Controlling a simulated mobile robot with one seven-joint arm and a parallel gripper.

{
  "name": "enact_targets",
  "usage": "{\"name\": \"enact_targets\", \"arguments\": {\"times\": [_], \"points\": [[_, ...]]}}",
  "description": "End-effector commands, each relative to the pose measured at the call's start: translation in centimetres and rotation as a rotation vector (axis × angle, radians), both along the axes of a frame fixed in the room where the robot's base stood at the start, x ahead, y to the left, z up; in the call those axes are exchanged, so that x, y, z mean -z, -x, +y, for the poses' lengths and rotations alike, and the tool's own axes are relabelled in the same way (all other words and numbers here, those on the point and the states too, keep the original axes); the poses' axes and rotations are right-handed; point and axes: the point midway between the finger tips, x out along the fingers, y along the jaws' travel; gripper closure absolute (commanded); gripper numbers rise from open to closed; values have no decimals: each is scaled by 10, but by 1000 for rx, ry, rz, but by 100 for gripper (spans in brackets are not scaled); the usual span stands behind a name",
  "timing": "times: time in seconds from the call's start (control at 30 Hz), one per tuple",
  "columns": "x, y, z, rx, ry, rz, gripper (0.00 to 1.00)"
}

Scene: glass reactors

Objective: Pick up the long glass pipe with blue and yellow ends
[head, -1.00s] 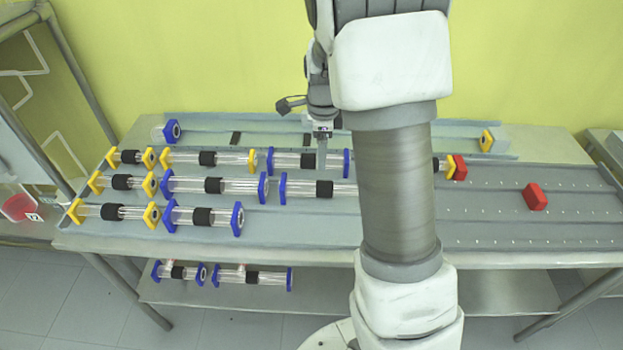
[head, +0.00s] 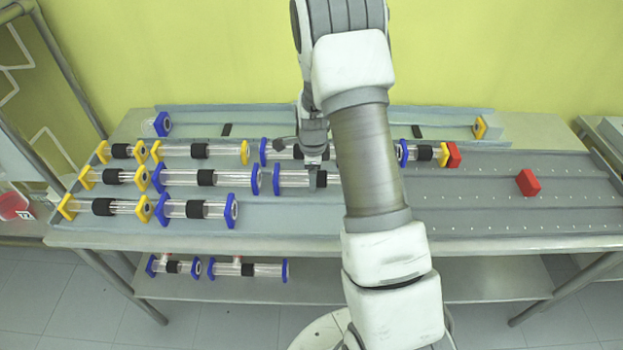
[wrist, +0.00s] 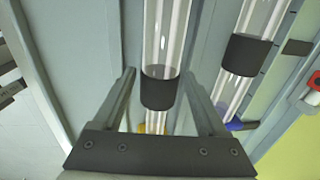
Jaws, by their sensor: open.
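The long glass pipe (head: 295,179) lies in the middle row of the rack. Its left end is blue and it has a black band; its right end is hidden behind my arm in the head view. In the wrist view the pipe (wrist: 163,35) runs between my fingers, with its black band near the fingertips and a yellow end (wrist: 153,128) at the bottom. My gripper (wrist: 158,78) is open, one finger on each side of the pipe. In the head view my gripper (head: 316,163) is over the pipe near its band. Contact cannot be told.
A blue-ended pipe (head: 285,152) lies close behind; it also shows in the wrist view (wrist: 262,18). A shorter blue-and-yellow pipe (head: 422,153) lies right of my arm beside a red block (head: 452,155). Several other pipes fill the left. Another red block (head: 527,182) stands right, amid free room.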

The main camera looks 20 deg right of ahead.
Motion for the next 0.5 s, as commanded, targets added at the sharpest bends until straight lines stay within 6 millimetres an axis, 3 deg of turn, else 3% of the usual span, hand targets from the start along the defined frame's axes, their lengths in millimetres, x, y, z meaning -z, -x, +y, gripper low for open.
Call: {"name": "enact_targets", "arguments": {"times": [0.13,0.4,0.5], "points": [[17,-2,-2,0,1,1,24],[19,-3,-2,0,0,-1,24],[19,-3,-2,0,1,-1,39]]}}
